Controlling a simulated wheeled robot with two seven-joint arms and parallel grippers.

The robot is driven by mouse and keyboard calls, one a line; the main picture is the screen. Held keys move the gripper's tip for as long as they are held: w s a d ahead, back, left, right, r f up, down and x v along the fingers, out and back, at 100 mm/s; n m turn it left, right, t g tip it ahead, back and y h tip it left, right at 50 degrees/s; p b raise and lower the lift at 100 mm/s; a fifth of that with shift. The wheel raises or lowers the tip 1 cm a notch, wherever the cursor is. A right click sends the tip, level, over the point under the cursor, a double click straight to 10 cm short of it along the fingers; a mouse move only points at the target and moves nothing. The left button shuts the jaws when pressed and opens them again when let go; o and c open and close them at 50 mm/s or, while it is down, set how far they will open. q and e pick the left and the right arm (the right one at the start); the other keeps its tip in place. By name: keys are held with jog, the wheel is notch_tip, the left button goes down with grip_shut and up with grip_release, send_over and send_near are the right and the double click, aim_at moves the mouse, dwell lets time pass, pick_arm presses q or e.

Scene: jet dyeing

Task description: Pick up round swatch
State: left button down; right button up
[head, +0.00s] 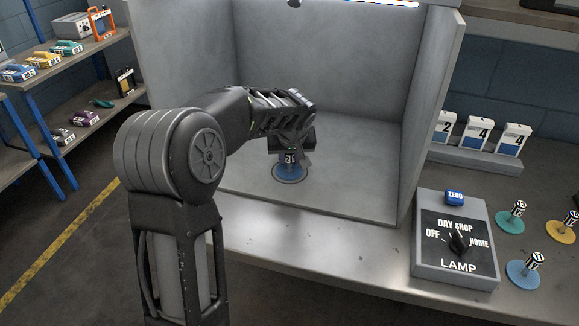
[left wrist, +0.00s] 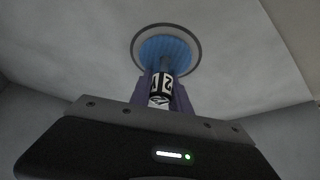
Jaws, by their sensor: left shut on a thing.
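A blue round swatch (head: 290,169) with a post handle is inside the grey light booth, over a dark ring marked on the booth floor. I cannot tell whether it touches the floor. My left gripper (head: 291,152) reaches into the booth from above, shut on the swatch's handle. In the left wrist view the blue disc (left wrist: 164,50) lies within the ring, and its black-and-white labelled handle (left wrist: 161,88) sits between the fingers (left wrist: 160,98). The label is only partly readable. More round swatches stand on the bench at right: teal (head: 510,224), yellow (head: 562,230) and blue (head: 523,274).
The booth's side wall (head: 428,110) stands right of my arm. A lamp control box (head: 455,240) with a knob and a blue ZERO button sits on the bench. Numbered cards (head: 478,133) stand behind it. Shelves with small items (head: 45,60) are at left.

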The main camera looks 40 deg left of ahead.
dwell(0.4)
pick_arm(q)
notch_tip(320, 180, up, 10)
dwell(0.5)
dwell(0.6)
